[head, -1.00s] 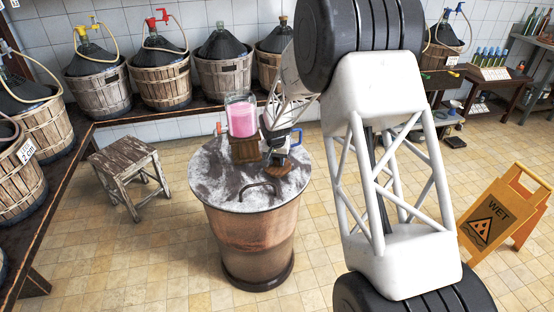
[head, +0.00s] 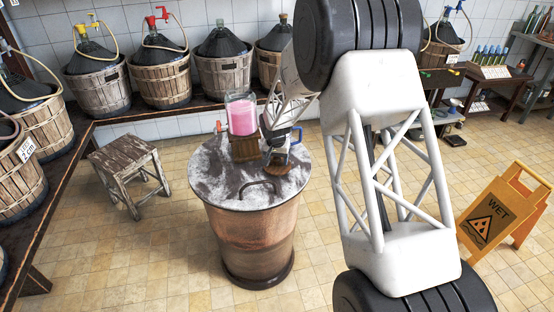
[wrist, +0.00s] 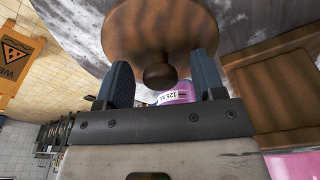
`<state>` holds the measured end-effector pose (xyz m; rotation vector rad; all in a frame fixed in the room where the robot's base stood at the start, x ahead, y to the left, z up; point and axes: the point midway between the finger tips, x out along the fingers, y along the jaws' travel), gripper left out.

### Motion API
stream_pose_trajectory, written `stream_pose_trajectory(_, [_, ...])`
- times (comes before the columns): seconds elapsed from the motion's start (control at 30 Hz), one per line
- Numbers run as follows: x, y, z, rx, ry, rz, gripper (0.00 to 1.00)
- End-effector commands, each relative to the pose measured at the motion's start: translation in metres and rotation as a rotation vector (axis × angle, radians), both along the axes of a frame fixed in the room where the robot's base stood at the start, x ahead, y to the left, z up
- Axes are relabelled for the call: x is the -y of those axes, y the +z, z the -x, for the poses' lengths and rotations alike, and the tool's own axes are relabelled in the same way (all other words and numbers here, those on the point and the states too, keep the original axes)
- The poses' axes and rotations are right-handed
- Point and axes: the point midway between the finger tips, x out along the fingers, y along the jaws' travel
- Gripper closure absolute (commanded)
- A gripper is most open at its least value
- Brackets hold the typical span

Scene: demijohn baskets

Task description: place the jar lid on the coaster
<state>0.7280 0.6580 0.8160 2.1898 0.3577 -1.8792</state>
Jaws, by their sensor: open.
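The jar lid (wrist: 157,30) is a round brown wooden disc with a dark knob. In the wrist view the knob sits between the two blue fingers of my gripper (wrist: 166,82), which is open with gaps on both sides. In the head view my gripper (head: 285,150) is low over the round barrel top, and a brown disc (head: 278,170) shows just below it. I cannot make out the coaster apart from this disc, and whether it lies under the lid is hidden.
The barrel top (head: 218,187) is whitish and worn, with a dark handle at its front. A jar of pink liquid (head: 242,117) stands on a wooden block (head: 243,149) left of my gripper. A stool (head: 130,165) and a wet-floor sign (head: 500,217) stand apart on the floor.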

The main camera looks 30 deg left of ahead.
Motion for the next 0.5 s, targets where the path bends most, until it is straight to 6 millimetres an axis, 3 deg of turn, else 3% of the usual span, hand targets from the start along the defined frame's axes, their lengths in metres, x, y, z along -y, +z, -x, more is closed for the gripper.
stream_pose_trajectory(0.27, [0.000,0.011,0.001,0.001,0.000,-0.001,0.38])
stream_pose_trajectory(0.5, [0.001,0.034,0.005,0.001,0.000,-0.001,0.38])
